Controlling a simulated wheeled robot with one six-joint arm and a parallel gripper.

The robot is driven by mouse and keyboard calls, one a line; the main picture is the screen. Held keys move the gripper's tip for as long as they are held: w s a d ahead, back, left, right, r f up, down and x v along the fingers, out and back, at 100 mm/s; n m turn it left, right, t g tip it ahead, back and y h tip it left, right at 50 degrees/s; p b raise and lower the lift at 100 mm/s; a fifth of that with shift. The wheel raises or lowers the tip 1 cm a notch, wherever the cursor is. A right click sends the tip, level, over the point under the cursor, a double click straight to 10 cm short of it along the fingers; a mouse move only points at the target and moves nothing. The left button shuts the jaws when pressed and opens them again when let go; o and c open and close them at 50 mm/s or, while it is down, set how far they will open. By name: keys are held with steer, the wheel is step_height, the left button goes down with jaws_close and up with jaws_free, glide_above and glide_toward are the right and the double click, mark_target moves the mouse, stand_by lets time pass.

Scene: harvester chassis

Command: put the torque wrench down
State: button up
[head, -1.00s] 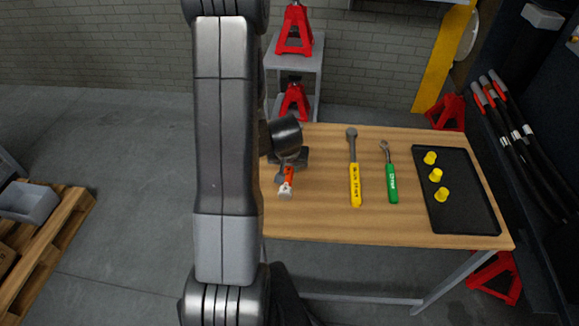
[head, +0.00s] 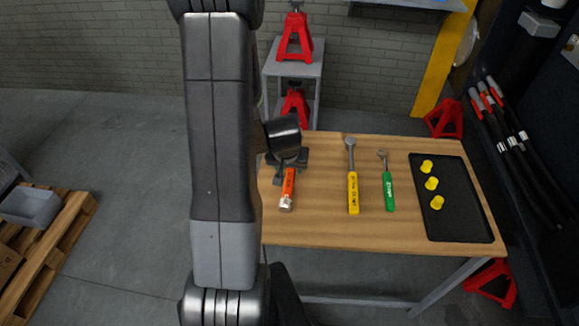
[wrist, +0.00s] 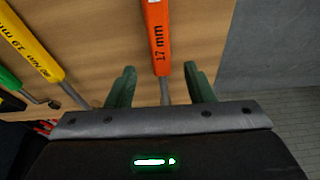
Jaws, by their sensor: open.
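The orange torque wrench marked 17 mm (head: 289,185) lies on the left part of the wooden bench, roughly parallel to the other two wrenches. Its orange handle (wrist: 156,35) shows in the wrist view, with a grey shaft running toward my gripper. My gripper (wrist: 160,84) is open, with one green finger on each side of the shaft and a gap on both sides. In the head view my dark wrist hides the far end of this wrench. A yellow-handled wrench (head: 352,190) and a green-handled wrench (head: 389,190) lie to its right.
The wooden bench (head: 325,228) has bare room around the wrenches. A black tray (head: 458,212) with several yellow pieces is at its right. Red jack stands (head: 295,40) stand on a grey shelf behind. Black hoses hang at the right.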

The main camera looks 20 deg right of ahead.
mark_target(290, 177)
steer(key=v, duration=0.5)
steer(key=shift+s+r+p, duration=0.1)
steer(key=shift+r+p, duration=0.25)
steer(key=shift+f, duration=0.15)
steer(key=b+x, duration=0.6)
steer(key=x, duration=0.6)
steer(key=shift+f, duration=0.35)
steer(key=shift+r+p, duration=0.6)
steer(key=shift+r, duration=0.5)
steer(key=shift+f, duration=0.1)
